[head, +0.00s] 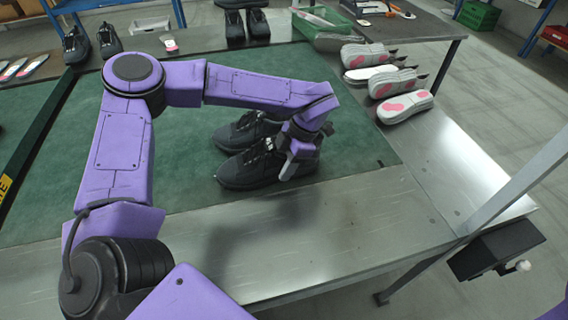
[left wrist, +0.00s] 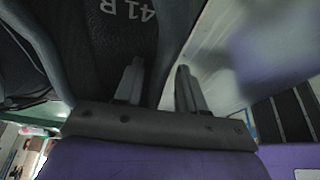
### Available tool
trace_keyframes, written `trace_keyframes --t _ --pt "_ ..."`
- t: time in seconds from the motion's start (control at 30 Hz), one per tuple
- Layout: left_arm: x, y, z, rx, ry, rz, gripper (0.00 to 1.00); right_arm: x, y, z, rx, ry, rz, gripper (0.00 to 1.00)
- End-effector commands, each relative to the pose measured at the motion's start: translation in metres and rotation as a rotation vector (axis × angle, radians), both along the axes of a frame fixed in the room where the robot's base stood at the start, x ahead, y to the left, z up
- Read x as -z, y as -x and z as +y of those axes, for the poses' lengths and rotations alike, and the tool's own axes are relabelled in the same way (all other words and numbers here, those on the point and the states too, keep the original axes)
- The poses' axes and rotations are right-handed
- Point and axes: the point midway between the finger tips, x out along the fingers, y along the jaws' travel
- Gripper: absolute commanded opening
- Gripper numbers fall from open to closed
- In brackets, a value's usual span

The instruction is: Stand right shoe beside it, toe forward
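Two black lace-up shoes are side by side on the green mat (head: 165,185), toes to the left in the head view. The nearer one, the right shoe (head: 240,173), is upright and its insole reads "41 R" in the left wrist view (left wrist: 115,30). The farther shoe (head: 235,133) is partly hidden behind it. My left gripper (head: 296,160) is at the right shoe's heel end. In the left wrist view its fingers (left wrist: 160,85) straddle the collar, one inside and one outside, seemingly closed on it. I cannot tell whether the sole touches the mat. My right gripper is out of view.
Black shoe pairs stand at the back (head: 248,27) and back left (head: 90,42). A green crate (head: 322,22) is behind. The bare metal table front (head: 330,225) is clear.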

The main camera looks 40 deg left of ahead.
Motion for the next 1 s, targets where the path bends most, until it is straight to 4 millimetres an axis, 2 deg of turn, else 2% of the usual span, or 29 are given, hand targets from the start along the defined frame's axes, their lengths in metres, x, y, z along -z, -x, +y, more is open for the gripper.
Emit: trace_keyframes --t 0.23,0.33,0.47,0.6,0.73,0.9,1.0 --pt "-0.001 0.000 0.000 0.000 0.000 0.000 0.40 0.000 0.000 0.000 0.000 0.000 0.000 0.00" --pt "-0.007 -0.001 -0.001 0.000 -0.001 -0.003 0.40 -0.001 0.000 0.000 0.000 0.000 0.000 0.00" --pt "-0.030 -0.010 -0.007 -0.001 -0.002 -0.007 0.40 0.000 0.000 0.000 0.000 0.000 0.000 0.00" --pt "-0.066 -0.021 -0.016 -0.001 -0.003 -0.006 0.40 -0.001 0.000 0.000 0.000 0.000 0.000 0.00" --pt "-0.093 -0.030 -0.023 0.000 -0.003 -0.005 0.40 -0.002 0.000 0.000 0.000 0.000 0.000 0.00" --pt "-0.112 -0.036 -0.028 -0.001 -0.001 -0.001 0.40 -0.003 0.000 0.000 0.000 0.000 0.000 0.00" --pt "-0.114 -0.037 -0.028 -0.001 0.000 0.000 0.40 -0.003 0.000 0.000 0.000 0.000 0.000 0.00"
